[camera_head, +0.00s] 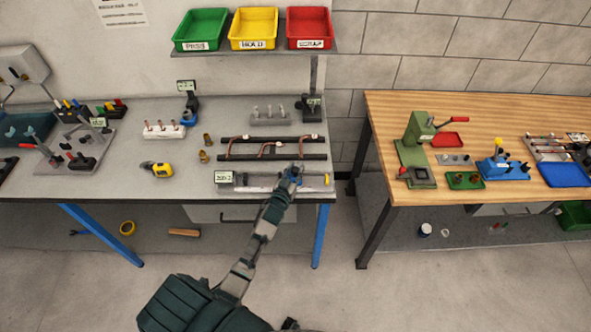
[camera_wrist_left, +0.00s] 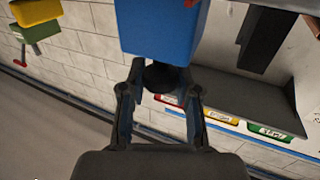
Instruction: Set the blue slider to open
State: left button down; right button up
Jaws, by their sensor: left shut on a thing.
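The blue slider (camera_head: 294,181) sits on a long grey rail fixture (camera_head: 255,187) at the front right of the grey bench, toward the rail's right end. In the left wrist view the slider is a large blue block (camera_wrist_left: 160,28) with a dark round knob (camera_wrist_left: 162,76). My left gripper (camera_head: 294,172) reaches it from the front. In the left wrist view its two fingers (camera_wrist_left: 160,88) are shut on the knob, one on each side. The gripper hides part of the slider in the head view. The label (camera_head: 224,177) at the rail's left end is too small to read.
Behind the rail lies a dark rack (camera_head: 235,148) with copper tubes. A yellow tape measure (camera_head: 161,170) and brass fittings (camera_head: 205,155) lie to its left. Green, yellow and red bins (camera_head: 253,29) stand on a shelf above. A wooden bench (camera_head: 480,110) stands right, across a gap.

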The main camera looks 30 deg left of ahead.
pick_arm(q)
jog(key=shift+w+d, duration=0.2)
jog(key=shift+d, duration=0.05)
jog(key=w+d, duration=0.2)
jog(key=d, duration=0.1)
jog(key=w+d+b, duration=0.1)
jog(key=d, duration=0.1)
jog(key=shift+w+d+f, duration=0.1)
jog(key=shift+d+f, duration=0.05)
jog(key=shift+d, duration=0.15)
jog(key=c, duration=0.8)
grip_release()
jog(key=shift+a, duration=0.3)
jog(key=shift+s, duration=0.2)
jog(key=s, duration=0.3)
jog(key=s+d, duration=0.1)
jog(key=s, duration=0.7)
jog(key=shift+s+d, duration=0.2)
jog(key=shift+d, duration=0.2)
pick_arm(e)
jog(key=shift+d+f, duration=0.1)
jog(key=shift+f, duration=0.5)
